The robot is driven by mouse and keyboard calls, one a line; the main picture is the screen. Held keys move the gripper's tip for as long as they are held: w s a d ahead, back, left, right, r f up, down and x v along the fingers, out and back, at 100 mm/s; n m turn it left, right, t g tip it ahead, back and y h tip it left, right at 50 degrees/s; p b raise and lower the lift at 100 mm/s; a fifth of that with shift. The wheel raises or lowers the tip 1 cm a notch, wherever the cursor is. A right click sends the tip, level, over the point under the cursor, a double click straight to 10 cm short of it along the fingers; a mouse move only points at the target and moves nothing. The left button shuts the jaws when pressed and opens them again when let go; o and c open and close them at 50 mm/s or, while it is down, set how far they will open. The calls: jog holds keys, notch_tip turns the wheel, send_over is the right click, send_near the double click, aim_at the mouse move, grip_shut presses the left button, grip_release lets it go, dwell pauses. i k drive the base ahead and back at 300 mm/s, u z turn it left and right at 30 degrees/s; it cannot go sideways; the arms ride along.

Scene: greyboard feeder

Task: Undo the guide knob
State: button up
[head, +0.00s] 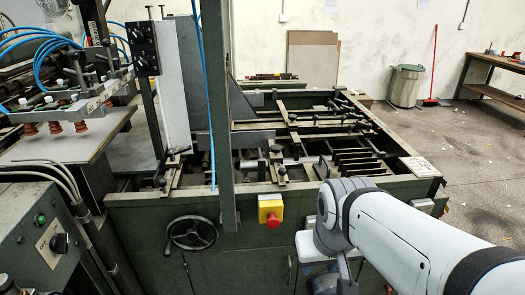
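The feeder (300,203) is a dark green machine frame with metal bars and rails on top. Several small dark knobs sit on its rails, one at the near left (161,182) and another near the middle (282,172). I cannot tell which is the guide knob, nor whether any is loose or tight. My white arm (400,235) reaches in from the lower right, in front of the feeder's near right side. Its far end bends down out of the picture, so my gripper is not in view.
A black handwheel (192,233) and a red stop button on a yellow box (271,211) are on the feeder's front. A green upright post (219,110) stands before the rails. A control box (45,235) is at lower left. Floor is open at right, before a bin (405,87).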

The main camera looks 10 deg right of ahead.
aim_at(277, 149)
jog(key=u, duration=2.25)
jog(key=k, duration=0.95)
jog(key=z, duration=1.55)
jog(key=i, duration=1.05)
jog(key=z, duration=0.1)
